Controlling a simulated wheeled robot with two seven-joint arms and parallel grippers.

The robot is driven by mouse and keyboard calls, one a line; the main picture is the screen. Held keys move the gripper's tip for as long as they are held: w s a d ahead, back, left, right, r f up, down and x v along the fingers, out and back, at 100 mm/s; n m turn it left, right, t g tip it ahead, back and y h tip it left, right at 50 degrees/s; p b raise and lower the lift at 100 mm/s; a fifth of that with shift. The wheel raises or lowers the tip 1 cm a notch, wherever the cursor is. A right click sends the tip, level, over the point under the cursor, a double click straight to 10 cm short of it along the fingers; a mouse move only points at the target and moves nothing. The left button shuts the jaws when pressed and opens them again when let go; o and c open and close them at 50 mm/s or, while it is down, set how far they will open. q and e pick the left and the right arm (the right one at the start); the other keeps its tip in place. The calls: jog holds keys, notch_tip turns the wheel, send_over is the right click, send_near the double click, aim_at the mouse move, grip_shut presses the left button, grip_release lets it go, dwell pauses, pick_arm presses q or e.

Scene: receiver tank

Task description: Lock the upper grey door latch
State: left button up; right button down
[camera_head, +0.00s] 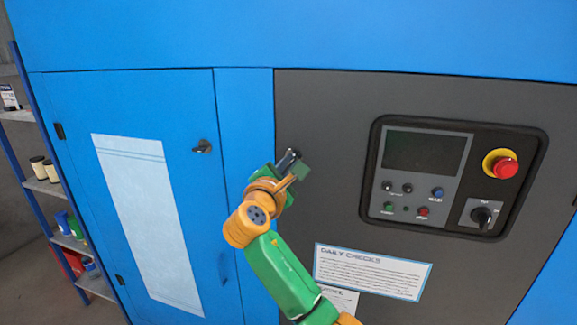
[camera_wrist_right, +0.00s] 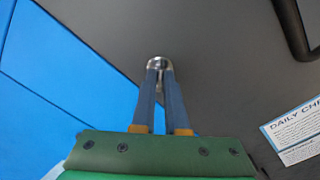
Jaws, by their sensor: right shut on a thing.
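The grey door (camera_head: 340,110) fills the right half of the cabinet front in the head view, with the blue panel to its left. My right gripper (camera_head: 291,160) is at the door's upper left edge. In the right wrist view its two fingers (camera_wrist_right: 160,80) are closed on the silver round upper latch (camera_wrist_right: 159,62), which sits on the grey surface near the blue edge. The fingers and arm hide most of the latch in the head view, so its turn angle cannot be told. My left gripper is in neither view.
A control panel (camera_head: 450,130) with a red emergency button (camera_head: 506,166) and a black rotary switch (camera_head: 484,216) lies right of my gripper. A daily checks label (camera_head: 372,271) is below. The blue door's dark latch (camera_head: 202,147) is left. Shelves (camera_head: 62,186) stand far left.

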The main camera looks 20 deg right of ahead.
jog(key=shift+f+m+b, duration=0.2)
jog(key=shift+m+b, duration=0.95)
jog(key=shift+m, duration=2.95)
jog(key=c, duration=0.9)
grip_release()
jog(key=shift+c, duration=0.2)
jog(key=b+v, duration=0.3)
jog(key=v, duration=0.4)
